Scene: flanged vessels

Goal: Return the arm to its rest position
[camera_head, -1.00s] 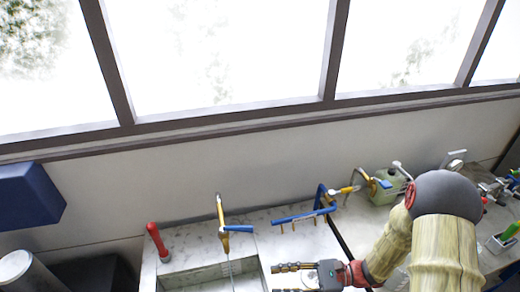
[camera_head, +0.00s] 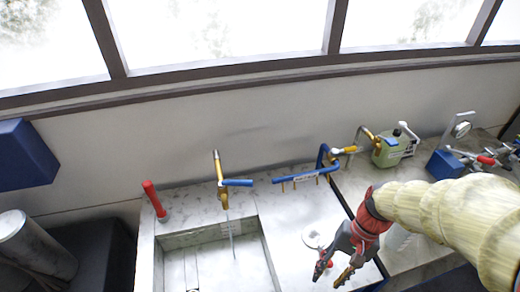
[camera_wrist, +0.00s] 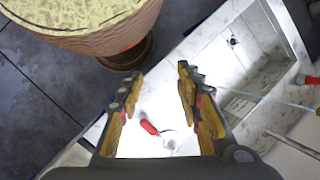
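My gripper (camera_head: 330,278) is over the counter to the right of the sink, in the lower middle of the head view. Its fingers point down and to the left. In the wrist view my gripper (camera_wrist: 160,78) has its two fingers spread apart, with nothing between the tips. A small red-handled item (camera_wrist: 149,127) lies on the white surface below, seen between the fingers and apart from them. My arm reaches in from the right of the head view.
The sink (camera_head: 270,262) is left of my gripper, with a brass tap (camera_head: 218,170) behind. A blue pipe rack (camera_head: 305,178) stands at the back. A green canister (camera_head: 392,152) and a gauge (camera_head: 461,129) stand along the wall to the right.

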